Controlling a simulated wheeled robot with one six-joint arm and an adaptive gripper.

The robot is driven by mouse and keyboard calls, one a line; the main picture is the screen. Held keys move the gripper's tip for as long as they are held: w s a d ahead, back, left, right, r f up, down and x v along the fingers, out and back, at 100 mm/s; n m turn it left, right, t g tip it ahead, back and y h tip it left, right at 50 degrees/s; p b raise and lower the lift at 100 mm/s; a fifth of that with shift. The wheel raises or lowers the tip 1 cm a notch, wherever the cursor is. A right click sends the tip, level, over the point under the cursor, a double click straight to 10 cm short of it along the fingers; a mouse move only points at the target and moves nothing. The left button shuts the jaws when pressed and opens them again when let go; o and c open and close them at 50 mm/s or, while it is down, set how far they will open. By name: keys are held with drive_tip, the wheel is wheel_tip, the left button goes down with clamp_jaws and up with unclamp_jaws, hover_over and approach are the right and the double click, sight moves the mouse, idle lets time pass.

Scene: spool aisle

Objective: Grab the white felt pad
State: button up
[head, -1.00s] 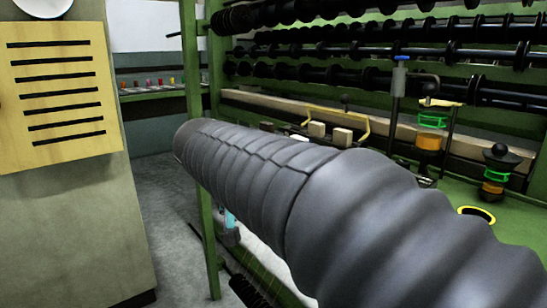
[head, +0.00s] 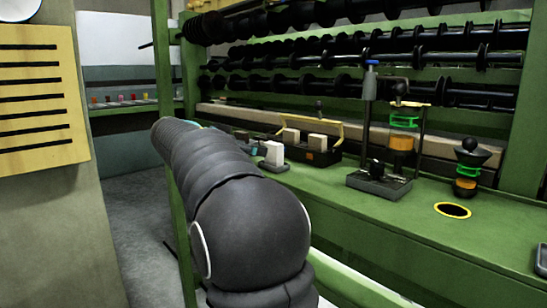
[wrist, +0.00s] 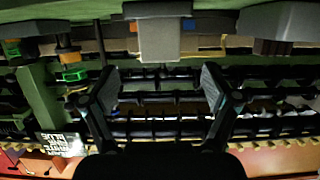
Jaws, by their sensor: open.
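A small white block, which looks like the white felt pad (head: 274,153), stands upright on a dark base on the green bench in the head view. It is just past the far end of my arm. In the wrist view, where the scene appears upside down, a pale block on a dark base, seemingly the same pad (wrist: 158,40), shows at top centre. My gripper (wrist: 160,85) is open, its two dark fingers spread wide with nothing between them. The pad lies beyond the fingers, apart from them. In the head view my arm hides most of the gripper.
A dark tray with wooden blocks (head: 317,157) and a yellow handle stands right of the pad. Farther right are a dark stand (head: 380,182), an orange and green spool (head: 466,180) and a yellow-rimmed hole (head: 453,210). Black spool shafts (head: 400,55) run behind. A green post (head: 168,200) stands left.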

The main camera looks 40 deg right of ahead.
sight(270, 152)
drive_tip(key=x, duration=0.9)
drive_tip(key=shift+f, duration=0.2)
drive_tip(key=shift+c, duration=0.2)
drive_tip(key=c, duration=1.2)
